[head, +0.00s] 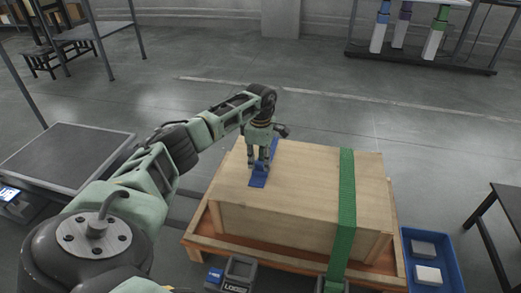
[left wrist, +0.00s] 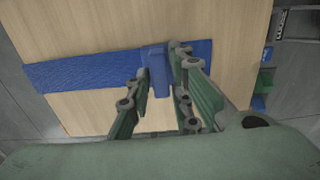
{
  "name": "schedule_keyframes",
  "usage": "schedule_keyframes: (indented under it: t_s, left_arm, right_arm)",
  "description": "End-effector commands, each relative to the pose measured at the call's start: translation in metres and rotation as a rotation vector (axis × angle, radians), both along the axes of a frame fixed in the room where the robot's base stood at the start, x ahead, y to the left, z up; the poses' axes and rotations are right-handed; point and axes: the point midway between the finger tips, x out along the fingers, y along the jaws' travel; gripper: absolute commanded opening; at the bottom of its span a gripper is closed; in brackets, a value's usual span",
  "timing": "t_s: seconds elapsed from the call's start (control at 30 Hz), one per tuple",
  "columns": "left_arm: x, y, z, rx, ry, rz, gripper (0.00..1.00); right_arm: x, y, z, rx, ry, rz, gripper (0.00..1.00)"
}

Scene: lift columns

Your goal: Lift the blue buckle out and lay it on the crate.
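The wooden crate (head: 305,175) has a blue strap (head: 274,150) across its top at the left. The strap also shows in the left wrist view (left wrist: 85,72), running across the wood. The blue buckle (left wrist: 158,72) sits on the strap, between the fingers of my left gripper (left wrist: 158,66). Both fingertips appear to touch its sides. In the head view my left gripper (head: 258,163) points down onto the crate top, and its fingers partly hide the buckle. I see no clear gap between buckle and strap. My right gripper is not in view.
A green strap (head: 346,190) crosses the crate to the right. The crate stands on an orange-brown pallet (head: 290,262). A blue bin (head: 447,258) with white boxes is at its right, and a dark platform (head: 65,155) at the left. The crate top between the straps is clear.

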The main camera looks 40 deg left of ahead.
Motion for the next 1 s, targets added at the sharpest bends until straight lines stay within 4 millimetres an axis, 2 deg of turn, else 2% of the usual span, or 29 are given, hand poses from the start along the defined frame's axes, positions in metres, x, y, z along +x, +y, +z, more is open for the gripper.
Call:
schedule_keyframes:
  t_s: [0.03, 0.17, 0.43, 0.57, 0.67, 1.0]
  left_arm:
    - [0.0, 0.0, 0.0, 0.0, 0.0, 0.0, 0.27]
    - [0.0, 0.0, 0.0, 0.0, 0.0, 0.0, 0.37]
    - [0.0, 0.0, 0.0, 0.0, 0.001, 0.0, 0.37]
    - [0.001, 0.0, 0.008, 0.001, -0.002, -0.001, 0.37]
    - [0.001, 0.001, 0.024, 0.001, -0.003, -0.001, 0.37]
    - [0.001, 0.0, 0.094, 0.001, -0.003, 0.0, 0.37]
  right_arm:
    - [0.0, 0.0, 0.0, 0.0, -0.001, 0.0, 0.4]
    - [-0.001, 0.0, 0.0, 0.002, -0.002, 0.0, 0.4]
    - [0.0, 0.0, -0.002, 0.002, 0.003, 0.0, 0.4]
    - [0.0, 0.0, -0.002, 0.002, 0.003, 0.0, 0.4]
    - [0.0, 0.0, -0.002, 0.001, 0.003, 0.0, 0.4]
    - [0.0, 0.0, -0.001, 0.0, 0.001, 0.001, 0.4]
